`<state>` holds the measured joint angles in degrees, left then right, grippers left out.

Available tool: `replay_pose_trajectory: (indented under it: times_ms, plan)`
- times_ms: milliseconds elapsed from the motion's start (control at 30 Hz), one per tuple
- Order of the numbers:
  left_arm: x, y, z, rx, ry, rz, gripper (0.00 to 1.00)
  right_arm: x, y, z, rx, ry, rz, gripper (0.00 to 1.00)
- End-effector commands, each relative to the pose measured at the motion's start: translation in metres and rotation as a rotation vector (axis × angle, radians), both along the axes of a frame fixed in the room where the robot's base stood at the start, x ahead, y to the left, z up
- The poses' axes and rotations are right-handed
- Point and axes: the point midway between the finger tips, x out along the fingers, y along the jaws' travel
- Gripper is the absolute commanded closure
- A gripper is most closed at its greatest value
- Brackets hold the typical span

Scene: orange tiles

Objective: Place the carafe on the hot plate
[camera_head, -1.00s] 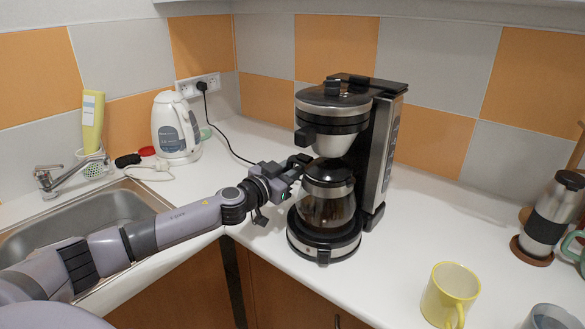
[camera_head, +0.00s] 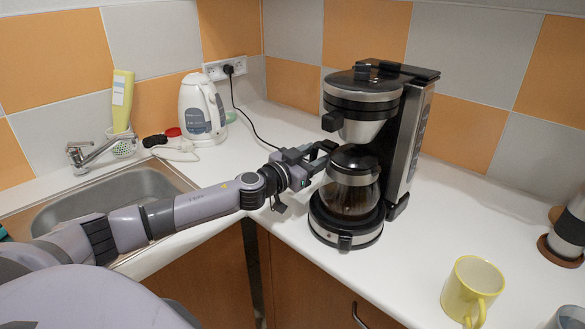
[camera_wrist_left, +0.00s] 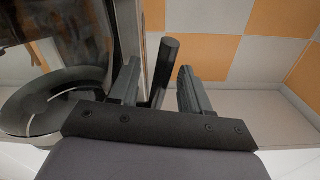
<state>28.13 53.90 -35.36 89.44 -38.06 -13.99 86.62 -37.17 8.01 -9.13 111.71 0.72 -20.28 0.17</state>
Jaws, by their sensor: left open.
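The glass carafe (camera_head: 349,198) has a black lid and dark contents. It stands upright in the coffee maker and looks to rest on the round hot plate (camera_head: 346,238), under the black and silver brew head. My left gripper (camera_head: 322,157) is at the carafe's left side, by its lid. In the left wrist view, my left gripper (camera_wrist_left: 158,68) has its two fingers apart. A dark upright bar, seemingly the carafe handle (camera_wrist_left: 164,62), shows between them with gaps on both sides. The exact contact under the carafe is hidden. My right gripper is not in view.
The coffee maker (camera_head: 411,135) stands right behind the carafe. A yellow mug (camera_head: 470,290) is at the front right, with a steel travel mug (camera_head: 572,225) at the right edge. A white kettle (camera_head: 200,112) and a sink (camera_head: 105,200) are left.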

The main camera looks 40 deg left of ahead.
Motion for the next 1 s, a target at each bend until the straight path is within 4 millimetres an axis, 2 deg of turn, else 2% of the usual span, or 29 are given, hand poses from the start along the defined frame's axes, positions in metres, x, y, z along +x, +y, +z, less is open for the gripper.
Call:
replay_pose_trajectory:
  times_ms: [200, 500, 1000]
  plan:
    - [-0.031, 0.004, -0.003, 0.003, 0.003, 0.001, 0.53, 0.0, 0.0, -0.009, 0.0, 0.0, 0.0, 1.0]
    - [-0.065, 0.007, -0.003, 0.003, 0.003, 0.001, 0.53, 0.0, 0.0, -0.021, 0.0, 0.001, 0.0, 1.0]
    - [-0.102, 0.01, -0.002, 0.001, 0.003, 0.001, 0.53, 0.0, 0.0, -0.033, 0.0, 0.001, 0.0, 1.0]
